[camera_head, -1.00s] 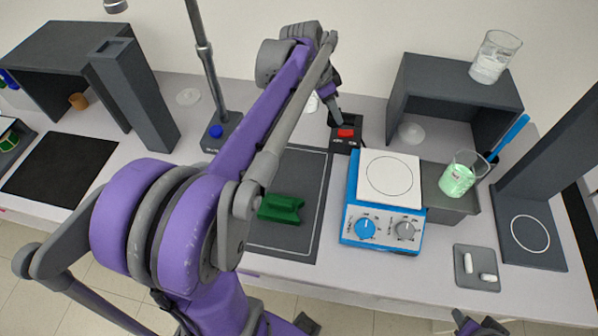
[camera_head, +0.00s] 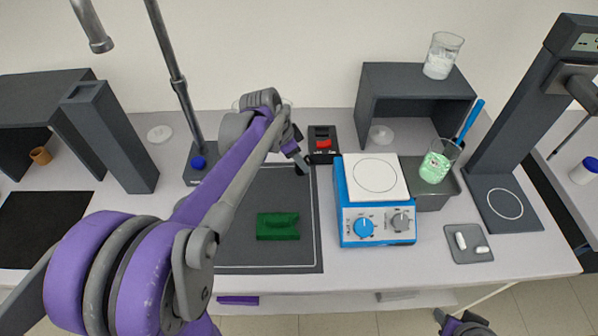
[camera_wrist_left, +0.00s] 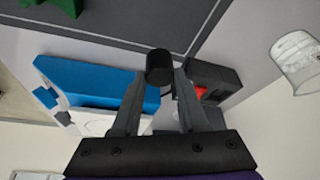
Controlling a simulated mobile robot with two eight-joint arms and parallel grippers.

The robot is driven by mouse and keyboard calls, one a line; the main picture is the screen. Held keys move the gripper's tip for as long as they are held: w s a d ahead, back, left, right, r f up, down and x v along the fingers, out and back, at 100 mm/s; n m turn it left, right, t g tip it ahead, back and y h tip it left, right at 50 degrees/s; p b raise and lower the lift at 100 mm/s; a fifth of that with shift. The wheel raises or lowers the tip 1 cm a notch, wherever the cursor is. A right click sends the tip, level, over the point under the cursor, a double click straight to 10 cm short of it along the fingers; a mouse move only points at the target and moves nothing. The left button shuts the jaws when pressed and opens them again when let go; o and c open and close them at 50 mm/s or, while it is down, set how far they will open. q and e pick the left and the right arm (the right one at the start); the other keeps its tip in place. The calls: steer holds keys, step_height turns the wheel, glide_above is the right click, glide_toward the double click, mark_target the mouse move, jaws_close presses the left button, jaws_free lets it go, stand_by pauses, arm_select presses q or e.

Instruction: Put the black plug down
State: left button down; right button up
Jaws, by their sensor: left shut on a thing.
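The black plug (camera_wrist_left: 159,66) is a short dark cylinder between my left fingertips in the left wrist view. My left gripper (camera_wrist_left: 158,82) is shut on it. In the head view the left gripper (camera_head: 300,160) is near the back right corner of the dark mat (camera_head: 250,258), just left of the black box with a red switch (camera_head: 322,145). The plug is small and dark there, at the gripper's tip; whether it touches the mat is unclear. Part of my right gripper (camera_head: 464,324) shows at the bottom edge, cut off.
A blue hotplate (camera_head: 378,226) stands right of the mat. A green block (camera_head: 278,226) lies on the mat. A beaker of green liquid (camera_head: 436,162) stands behind right of the hotplate. A stand with a blue knob (camera_head: 198,162) is at back left. The mat's front is clear.

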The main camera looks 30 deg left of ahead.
mark_target(296, 167)
arm_select(q)
steer(key=shift+f, duration=2.15)
steer(key=shift+f, duration=0.1)
steer(key=c, duration=0.9)
jaws_free()
steer(key=shift+f, duration=0.15)
steer(key=o, duration=0.5)
steer(key=shift+c, duration=0.2)
